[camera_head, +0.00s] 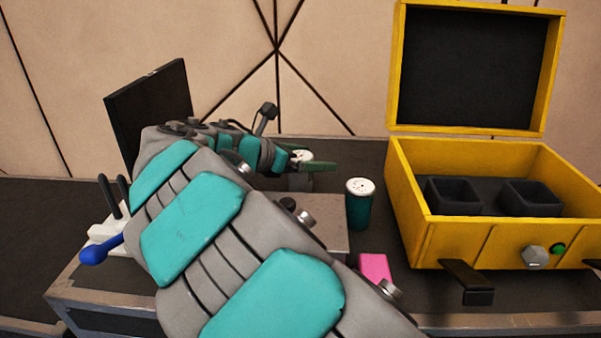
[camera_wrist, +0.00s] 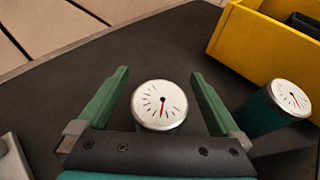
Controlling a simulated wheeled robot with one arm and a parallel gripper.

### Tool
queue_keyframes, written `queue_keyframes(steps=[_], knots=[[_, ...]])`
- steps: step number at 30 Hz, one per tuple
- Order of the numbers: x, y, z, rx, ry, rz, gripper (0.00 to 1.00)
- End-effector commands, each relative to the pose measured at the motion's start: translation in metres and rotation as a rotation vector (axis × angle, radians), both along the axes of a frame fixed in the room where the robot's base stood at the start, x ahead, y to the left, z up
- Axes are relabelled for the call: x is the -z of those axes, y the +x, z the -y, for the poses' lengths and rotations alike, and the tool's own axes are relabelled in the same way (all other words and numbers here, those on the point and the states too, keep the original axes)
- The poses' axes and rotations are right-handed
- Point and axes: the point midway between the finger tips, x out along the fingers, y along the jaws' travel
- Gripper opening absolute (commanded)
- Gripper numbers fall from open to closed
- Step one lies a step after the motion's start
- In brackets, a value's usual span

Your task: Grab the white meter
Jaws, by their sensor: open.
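The white meter (camera_wrist: 160,106) has a round white dial with a red needle and a silver rim. In the wrist view it stands between the two green fingers of my gripper (camera_wrist: 160,75), with a gap on each side. My gripper is open and holds nothing. In the head view the meter (camera_head: 303,155) is partly hidden by my gripper (camera_head: 315,160) and arm; its lower body looks grey.
A teal meter (camera_head: 359,204) with a white dial stands to the right; it also shows in the wrist view (camera_wrist: 262,112). An open yellow case (camera_head: 440,245) with dark compartments is farther right. A pink block (camera_head: 374,267) lies in front. A dark screen (camera_head: 150,110) stands left.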

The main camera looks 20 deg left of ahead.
Motion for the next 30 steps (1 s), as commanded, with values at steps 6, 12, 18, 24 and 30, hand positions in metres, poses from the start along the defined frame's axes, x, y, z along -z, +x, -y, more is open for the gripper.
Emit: queue_keyframes(steps=[6,12,18,24,30], knots=[[-0.0005,-0.0004,-0.0004,-0.001,0.001,0.001,0.85],[-0.0005,-0.0005,-0.0005,0.0,0.001,0.001,0.63],[-0.0006,-0.0005,-0.0004,-0.001,0.001,0.001,0.4],[-0.0007,-0.0005,-0.0005,-0.001,0.001,0.001,0.18],[-0.0009,-0.0005,-0.0005,-0.001,0.0,0.002,0.0]])
